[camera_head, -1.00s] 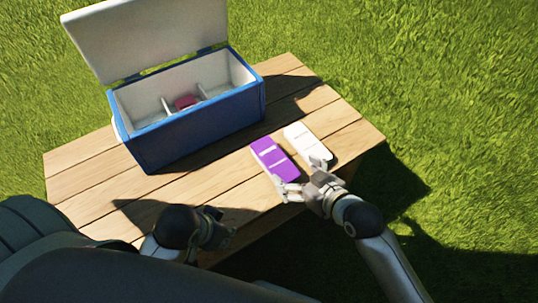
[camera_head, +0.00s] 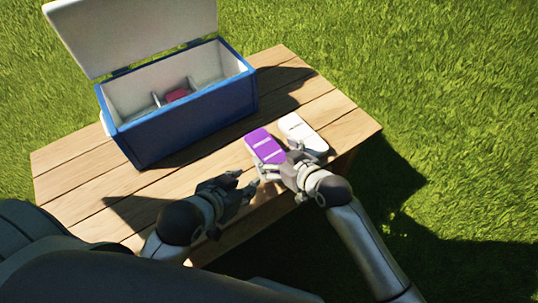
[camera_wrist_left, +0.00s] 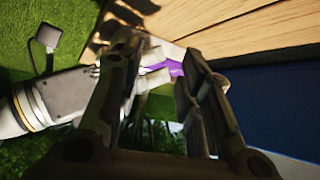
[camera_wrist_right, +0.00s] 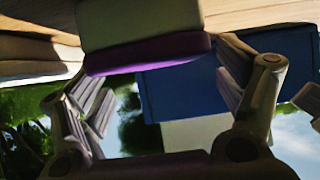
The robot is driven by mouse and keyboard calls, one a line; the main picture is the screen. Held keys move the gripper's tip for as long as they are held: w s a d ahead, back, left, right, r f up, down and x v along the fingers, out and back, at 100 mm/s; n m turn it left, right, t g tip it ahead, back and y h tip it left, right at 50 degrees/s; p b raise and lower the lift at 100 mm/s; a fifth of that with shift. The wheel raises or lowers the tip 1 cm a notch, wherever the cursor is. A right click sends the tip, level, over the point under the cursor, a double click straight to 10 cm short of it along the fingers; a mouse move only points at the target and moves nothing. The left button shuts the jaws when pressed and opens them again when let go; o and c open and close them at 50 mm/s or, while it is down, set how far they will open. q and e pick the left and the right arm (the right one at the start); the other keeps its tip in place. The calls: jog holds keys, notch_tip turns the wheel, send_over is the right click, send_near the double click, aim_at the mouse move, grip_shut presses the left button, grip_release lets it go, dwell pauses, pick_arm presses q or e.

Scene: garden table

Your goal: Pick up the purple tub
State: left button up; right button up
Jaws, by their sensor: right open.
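The purple tub (camera_head: 265,143) lies on the wooden table, right of the cooler. My right gripper (camera_head: 275,161) is open at the tub's near end, one finger on each side. In the right wrist view the tub (camera_wrist_right: 150,53) sits between the spread fingers, with gaps showing; part of the near end is hidden in the head view. My left gripper (camera_head: 245,182) is open and empty near the table's front edge. In the left wrist view a bit of the purple tub (camera_wrist_left: 175,69) shows beyond its fingers.
A white tub (camera_head: 301,131) lies just right of the purple one, close to my right gripper. The blue cooler (camera_head: 190,121) stands open at the back left with a red item (camera_head: 177,95) inside. The table (camera_head: 85,200) is bare at the left front.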

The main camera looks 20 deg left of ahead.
aim_at(258, 142)
jog(key=shift+b+x, duration=0.4)
jog(key=shift+x, duration=0.6)
pick_arm(q)
jog(key=shift+w+d+r+t+h, duration=0.15)
jog(key=shift+w+d+r+t, duration=0.1)
jog(key=shift+w+r+t, duration=0.35)
jog(key=shift+w+d+r+t+h, duration=0.1)
jog(key=shift+w+d+r+t, duration=0.25)
jog(key=shift+w+r, duration=0.3)
jog(key=shift+w+d+r+t+h, duration=0.15)
jog(key=shift+w+r+t, duration=0.4)
jog(key=shift+r, duration=0.15)
pick_arm(e)
jog(key=shift+w+a, duration=0.1)
jog(key=shift+a, duration=0.1)
jog(key=c, duration=1.3)
pick_arm(q)
jog(key=shift+s+f, duration=0.1)
jog(key=shift+s, duration=0.05)
pick_arm(e)
jog(key=shift+r, duration=0.1)
